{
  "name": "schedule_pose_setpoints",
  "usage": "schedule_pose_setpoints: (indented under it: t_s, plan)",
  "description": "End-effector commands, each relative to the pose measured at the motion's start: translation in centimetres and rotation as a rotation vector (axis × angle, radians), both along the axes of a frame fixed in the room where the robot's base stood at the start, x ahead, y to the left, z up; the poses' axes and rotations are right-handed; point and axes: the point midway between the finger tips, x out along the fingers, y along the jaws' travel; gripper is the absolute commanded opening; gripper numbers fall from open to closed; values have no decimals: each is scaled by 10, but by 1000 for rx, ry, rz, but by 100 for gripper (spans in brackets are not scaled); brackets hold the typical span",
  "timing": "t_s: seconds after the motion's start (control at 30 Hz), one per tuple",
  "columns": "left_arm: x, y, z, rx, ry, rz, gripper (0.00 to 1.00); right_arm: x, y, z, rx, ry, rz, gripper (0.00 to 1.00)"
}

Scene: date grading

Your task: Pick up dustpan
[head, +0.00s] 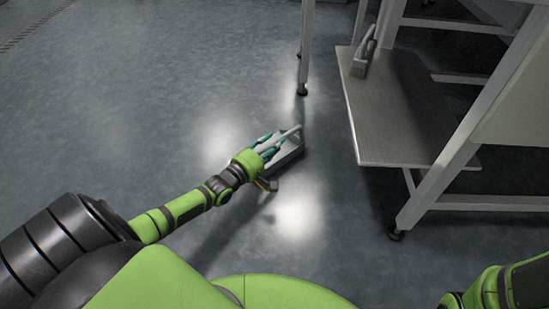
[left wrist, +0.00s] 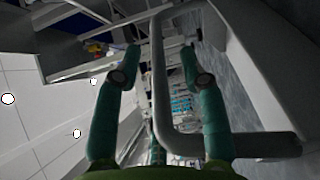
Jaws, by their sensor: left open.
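The grey dustpan (head: 291,154) is on or just above the floor in the middle of the head view, partly hidden by my left gripper (head: 272,143). In the left wrist view, the dustpan's bent handle (left wrist: 158,85) runs between the two green fingers of my left gripper (left wrist: 160,60). The fingers stand apart on either side of the handle, with a visible gap to each. The dustpan's pan (left wrist: 265,60) fills the right of that view. My right gripper is out of the head view; only part of that arm shows at bottom right.
A metal table frame with a low shelf (head: 385,140) stands at the right. A grey handled tool (head: 362,58) sits on the shelf. One table leg (head: 304,60) stands beyond the dustpan. The floor (head: 120,110) to the left is clear.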

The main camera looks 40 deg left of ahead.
Motion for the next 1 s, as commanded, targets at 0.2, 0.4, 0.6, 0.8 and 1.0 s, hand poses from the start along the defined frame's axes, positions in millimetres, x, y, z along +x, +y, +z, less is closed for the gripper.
schedule_pose_setpoints:
  t_s: [0.2,0.4,0.6,0.8,1.0]
  plan:
    - [4,0,1,0,1,0,42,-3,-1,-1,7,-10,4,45]
    - [4,0,1,0,1,0,0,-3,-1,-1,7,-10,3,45]
    - [4,0,2,2,-3,0,0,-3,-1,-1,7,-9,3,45]
    - [4,0,3,2,-1,0,0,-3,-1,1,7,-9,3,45]
    - [4,0,16,3,-2,-1,0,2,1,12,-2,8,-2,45]
